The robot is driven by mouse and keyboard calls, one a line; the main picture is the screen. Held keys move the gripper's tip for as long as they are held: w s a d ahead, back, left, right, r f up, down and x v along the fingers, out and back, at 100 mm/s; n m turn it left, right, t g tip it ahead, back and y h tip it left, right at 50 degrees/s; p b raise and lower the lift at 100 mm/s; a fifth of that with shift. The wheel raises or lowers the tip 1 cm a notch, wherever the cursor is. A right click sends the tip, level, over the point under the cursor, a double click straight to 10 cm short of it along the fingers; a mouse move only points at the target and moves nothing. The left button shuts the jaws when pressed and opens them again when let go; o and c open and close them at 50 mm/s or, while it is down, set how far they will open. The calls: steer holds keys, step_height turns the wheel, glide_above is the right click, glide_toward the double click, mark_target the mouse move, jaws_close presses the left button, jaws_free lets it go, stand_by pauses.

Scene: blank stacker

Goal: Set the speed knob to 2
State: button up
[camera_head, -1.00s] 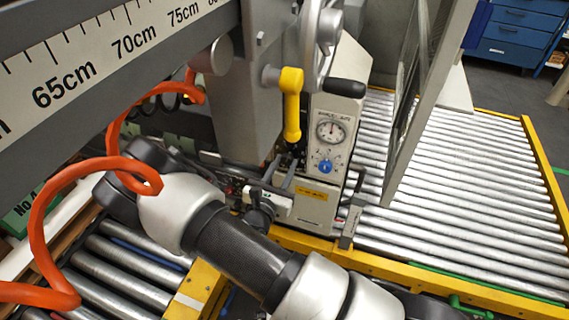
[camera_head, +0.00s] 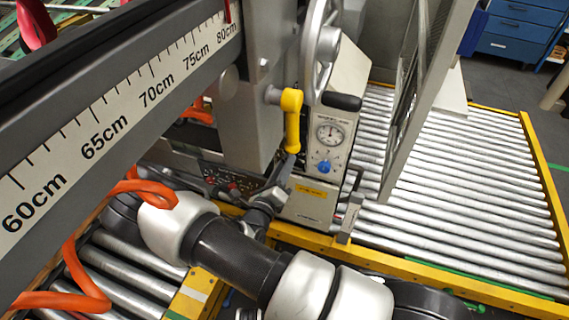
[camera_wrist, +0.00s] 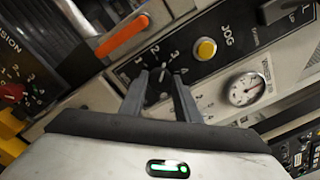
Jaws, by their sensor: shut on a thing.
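The speed knob (camera_wrist: 163,86) is a small dark knob on a black panel with white numbers around it in the wrist view. My gripper (camera_wrist: 160,80) has one finger on each side of it and is shut on it. The fingers hide part of the knob, and I cannot tell for sure which number it points at. In the head view my gripper (camera_head: 284,174) is at the machine's control side, below the yellow handle (camera_head: 292,122); the knob is hidden there.
A yellow JOG button (camera_wrist: 206,48), an orange lever (camera_wrist: 122,36), a round gauge (camera_wrist: 245,89) and a red knob (camera_wrist: 13,92) surround the panel. A ruler beam (camera_head: 130,115) crosses the head view's upper left. Roller conveyors (camera_head: 470,200) lie to the right.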

steer(key=n, duration=0.4)
steer(key=shift+s+f+n+p, duration=0.1)
steer(key=shift+f+n+p, duration=0.05)
steer(key=shift+n+p, duration=0.25)
steer(key=shift+d, duration=0.1)
steer(key=o, duration=1)
steer(key=shift+o, duration=0.2)
steer(key=v, duration=1.7)
steer(key=shift+a, duration=0.25)
